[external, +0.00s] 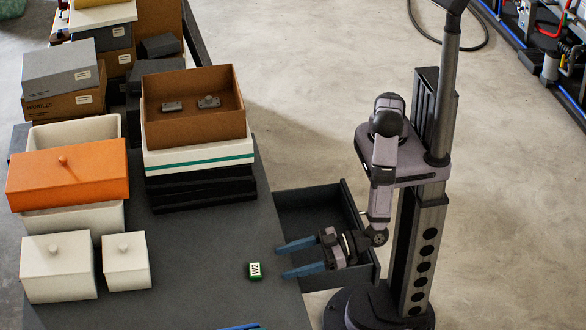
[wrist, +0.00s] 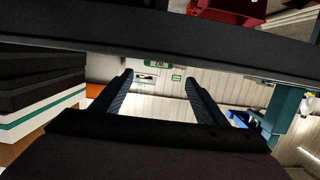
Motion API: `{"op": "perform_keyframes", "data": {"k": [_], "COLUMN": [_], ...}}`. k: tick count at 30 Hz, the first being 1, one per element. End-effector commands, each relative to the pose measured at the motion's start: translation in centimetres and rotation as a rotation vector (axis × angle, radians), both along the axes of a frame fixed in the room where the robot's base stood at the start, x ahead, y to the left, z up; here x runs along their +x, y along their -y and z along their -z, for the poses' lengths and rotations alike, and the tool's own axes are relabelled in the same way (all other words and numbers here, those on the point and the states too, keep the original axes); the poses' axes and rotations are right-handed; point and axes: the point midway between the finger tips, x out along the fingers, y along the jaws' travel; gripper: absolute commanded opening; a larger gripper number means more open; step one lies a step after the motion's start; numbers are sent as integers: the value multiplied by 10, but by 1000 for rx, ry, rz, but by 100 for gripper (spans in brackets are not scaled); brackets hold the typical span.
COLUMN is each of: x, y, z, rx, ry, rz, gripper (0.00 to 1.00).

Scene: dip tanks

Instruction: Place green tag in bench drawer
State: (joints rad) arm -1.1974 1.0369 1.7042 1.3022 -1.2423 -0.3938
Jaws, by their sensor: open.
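The green tag (external: 256,271), a small block with a white face marked "W2", lies on the dark bench top near its right edge. The bench drawer (external: 312,204) is pulled out from the bench's right side; its visible floor is bare, and my arm hides part of it. My gripper (external: 280,260) is open with its blue fingers pointing left, just right of the tag, and nothing shows between them. In the wrist view my gripper (wrist: 157,76) shows two spread fingers with a gap between.
A stack of black and white boxes (external: 199,162) with a brown tray (external: 195,110) on top stands behind the tag. Two white lidded boxes (external: 58,267) (external: 126,261) and an orange-lidded bin (external: 68,175) stand at left. The bench top (external: 190,270) around the tag is clear.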

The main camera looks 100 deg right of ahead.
Motion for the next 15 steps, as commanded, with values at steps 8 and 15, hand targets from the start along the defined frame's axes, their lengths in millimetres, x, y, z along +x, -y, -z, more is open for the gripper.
{"op": "perform_keyframes", "data": {"k": [8,15], "x": [19,66], "y": [5,39], "z": [-6,-23], "rx": [30,113], "ry": [-51,-263], "rz": [-23,-123], "gripper": [67,67]}}
